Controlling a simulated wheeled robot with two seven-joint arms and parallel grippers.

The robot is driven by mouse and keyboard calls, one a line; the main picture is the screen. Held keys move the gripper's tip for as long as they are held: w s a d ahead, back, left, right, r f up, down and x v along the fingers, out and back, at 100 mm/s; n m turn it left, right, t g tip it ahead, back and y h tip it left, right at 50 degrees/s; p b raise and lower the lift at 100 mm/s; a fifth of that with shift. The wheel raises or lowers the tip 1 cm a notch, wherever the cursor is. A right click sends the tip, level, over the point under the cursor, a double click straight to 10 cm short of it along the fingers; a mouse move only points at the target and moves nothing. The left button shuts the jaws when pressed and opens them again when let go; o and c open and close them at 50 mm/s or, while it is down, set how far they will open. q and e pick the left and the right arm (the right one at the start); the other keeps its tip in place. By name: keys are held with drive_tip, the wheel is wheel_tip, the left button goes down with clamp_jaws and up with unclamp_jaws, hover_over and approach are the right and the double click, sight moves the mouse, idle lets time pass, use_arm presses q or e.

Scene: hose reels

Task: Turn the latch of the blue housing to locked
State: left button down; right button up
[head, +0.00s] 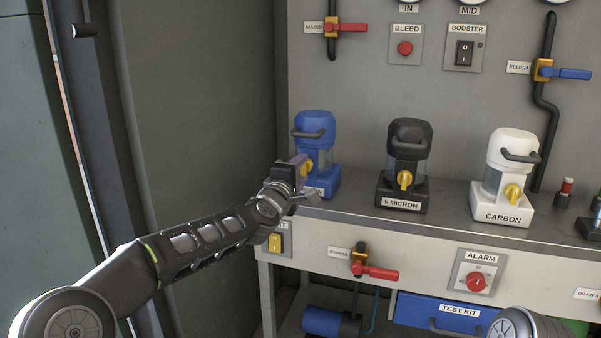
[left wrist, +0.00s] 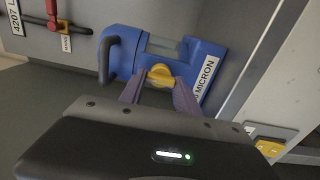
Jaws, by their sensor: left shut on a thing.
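The blue housing (head: 315,130) stands at the left end of the bench, with a dark handle on its upper front. Its yellow latch (head: 307,166) is partly hidden by my gripper. My left gripper (head: 301,168) reaches it from the front left. In the left wrist view the blue housing (left wrist: 205,68) appears on its side, and the yellow latch (left wrist: 160,75) sits between the two purplish fingers of my left gripper (left wrist: 160,92), which are shut on it. I cannot tell whether the latch is at locked. My right gripper is not in view.
A black housing (head: 409,150) labelled 5 MICRON and a white housing (head: 512,150) labelled CARBON stand to the right, both with yellow latches. A grey wall (head: 205,100) is close on the left. A red-handled valve (head: 374,271) sits on the bench front.

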use_arm(q)
drive_tip(key=c, duration=0.9)
unclamp_jaws()
drive_tip(key=shift+o, duration=0.2)
drive_tip(key=v, duration=0.7)
drive_tip(key=shift+s+a+b, duration=0.15)
drive_tip(key=shift+s+b, duration=0.2)
drive_tip(key=shift+b, duration=0.05)
